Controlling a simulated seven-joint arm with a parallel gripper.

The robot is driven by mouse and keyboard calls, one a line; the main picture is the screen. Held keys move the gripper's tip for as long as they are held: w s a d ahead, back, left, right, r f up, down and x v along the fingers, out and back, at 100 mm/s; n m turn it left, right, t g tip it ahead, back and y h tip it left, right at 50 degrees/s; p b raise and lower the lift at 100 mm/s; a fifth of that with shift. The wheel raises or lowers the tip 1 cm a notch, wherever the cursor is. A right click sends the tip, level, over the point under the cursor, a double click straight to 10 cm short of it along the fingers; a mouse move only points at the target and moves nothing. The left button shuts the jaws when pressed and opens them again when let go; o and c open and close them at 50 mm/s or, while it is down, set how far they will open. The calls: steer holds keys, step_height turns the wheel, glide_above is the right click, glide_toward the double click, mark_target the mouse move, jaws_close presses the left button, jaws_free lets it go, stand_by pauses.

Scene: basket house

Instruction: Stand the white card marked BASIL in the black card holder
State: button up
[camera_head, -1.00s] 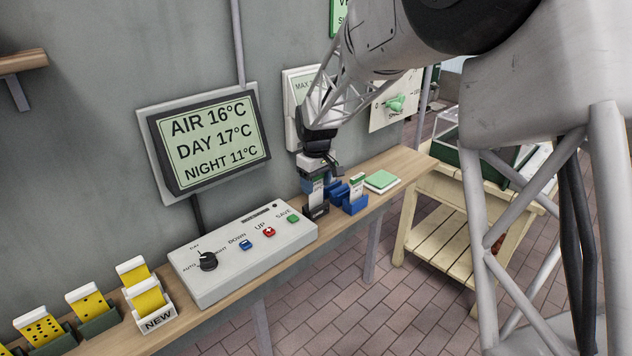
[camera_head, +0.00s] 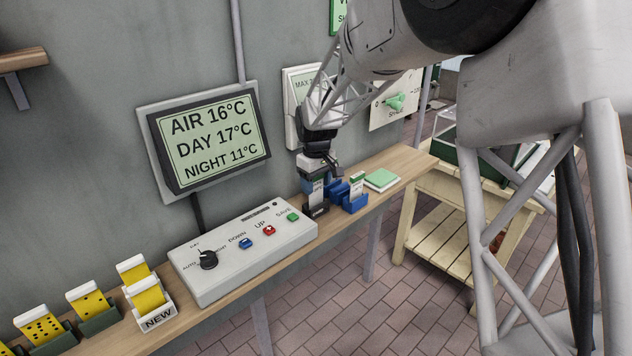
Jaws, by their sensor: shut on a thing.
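My gripper (camera_head: 318,172) points down over the right part of the wooden shelf. It is shut on a white card (camera_head: 315,192), whose lettering is too small to read. The card is upright, with its lower end at the black card holder (camera_head: 316,210). I cannot tell from this view whether the card's lower edge is seated in the slot. The gripper hides the card's top.
Blue holders (camera_head: 354,203), one with a white and green card, stand just right of the black holder. A green-topped pad (camera_head: 381,179) lies beyond. A control box (camera_head: 243,258) stands left on the shelf (camera_head: 405,164), with yellow cards (camera_head: 148,298) farther left.

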steer(key=shift+f, duration=0.4)
stand_by(0.3)
steer(key=o, duration=1)
steer(key=shift+r, duration=0.2)
steer(key=shift+r, duration=3.35)
steer(key=shift+s, duration=0.1)
